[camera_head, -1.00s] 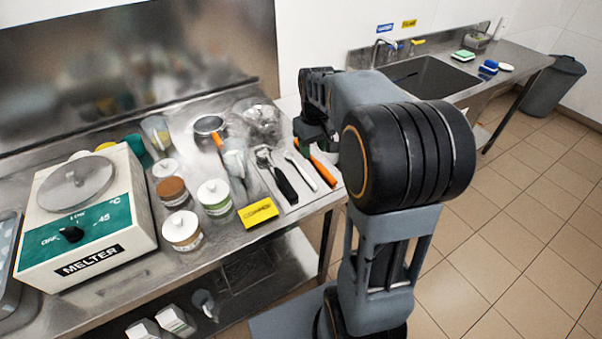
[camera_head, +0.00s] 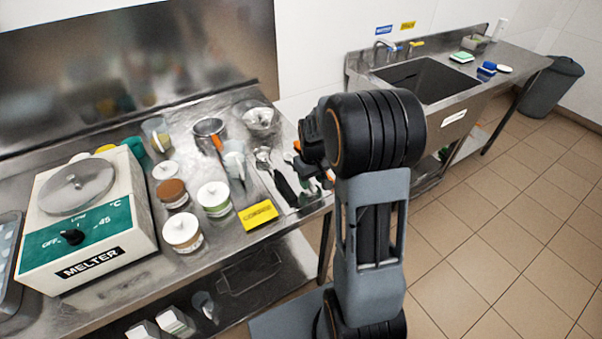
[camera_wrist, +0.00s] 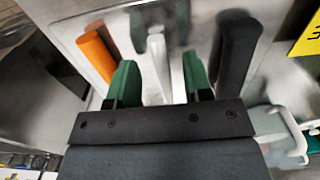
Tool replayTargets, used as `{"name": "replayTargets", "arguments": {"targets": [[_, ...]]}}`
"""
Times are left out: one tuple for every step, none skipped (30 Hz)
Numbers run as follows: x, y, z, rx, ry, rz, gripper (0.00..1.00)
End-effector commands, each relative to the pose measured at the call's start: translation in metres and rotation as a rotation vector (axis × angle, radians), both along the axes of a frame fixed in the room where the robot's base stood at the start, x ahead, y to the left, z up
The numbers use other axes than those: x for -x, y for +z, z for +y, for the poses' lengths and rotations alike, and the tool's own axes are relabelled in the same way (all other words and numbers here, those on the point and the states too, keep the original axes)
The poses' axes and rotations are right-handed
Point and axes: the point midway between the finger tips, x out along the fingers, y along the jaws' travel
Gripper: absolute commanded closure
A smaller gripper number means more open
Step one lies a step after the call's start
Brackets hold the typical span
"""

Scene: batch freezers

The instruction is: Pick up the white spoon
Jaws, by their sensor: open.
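The white spoon (camera_wrist: 157,48) shows in the wrist view as a pale, slim handle. It runs lengthwise between the two green fingertips of my gripper (camera_wrist: 158,76), with a gap on each side. My gripper is open and low over the steel table's right end. In the head view my gripper (camera_head: 318,168) and arm hide most of the spoon. From the wrist view I cannot tell how far the fingertips are above the table.
An orange handle (camera_wrist: 97,52) lies left of the spoon and a black-handled tool (camera_wrist: 236,48) lies right of it, both close to the fingers. A yellow sign (camera_head: 258,215), lidded jars (camera_head: 182,232) and a melter (camera_head: 85,220) stand further left on the table (camera_head: 215,255).

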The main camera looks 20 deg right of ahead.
Motion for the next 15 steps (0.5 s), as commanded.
{"name": "replayTargets", "arguments": {"targets": [[0.0002,-0.0054,0.0000,-0.001,0.000,0.001,0.54],[0.0002,-0.0077,0.0000,-0.001,0.000,0.001,0.54],[0.0002,-0.0104,0.0000,0.000,0.000,0.001,0.54],[0.0002,-0.0119,-0.0001,0.000,0.000,0.000,0.54],[0.0001,-0.0131,-0.0001,0.000,0.000,0.000,0.54],[0.0001,-0.0141,-0.0001,0.000,0.000,-0.001,0.54],[0.0001,-0.0144,-0.0002,0.000,0.000,-0.001,0.54],[0.0001,-0.0146,-0.0002,0.000,0.000,-0.001,0.54],[0.0001,-0.0145,-0.0002,0.000,0.000,-0.001,0.54],[0.0001,-0.0145,-0.0002,0.000,0.000,-0.001,0.54],[0.0001,-0.0144,-0.0002,0.000,0.000,-0.001,0.54],[0.0001,-0.0143,-0.0002,0.000,-0.001,-0.001,0.54],[0.0001,-0.0143,-0.0002,0.000,-0.001,-0.001,0.56],[0.0001,-0.0143,-0.0002,0.000,-0.001,-0.001,0.59],[0.0001,-0.0142,-0.0002,0.000,-0.001,-0.001,0.63]]}}
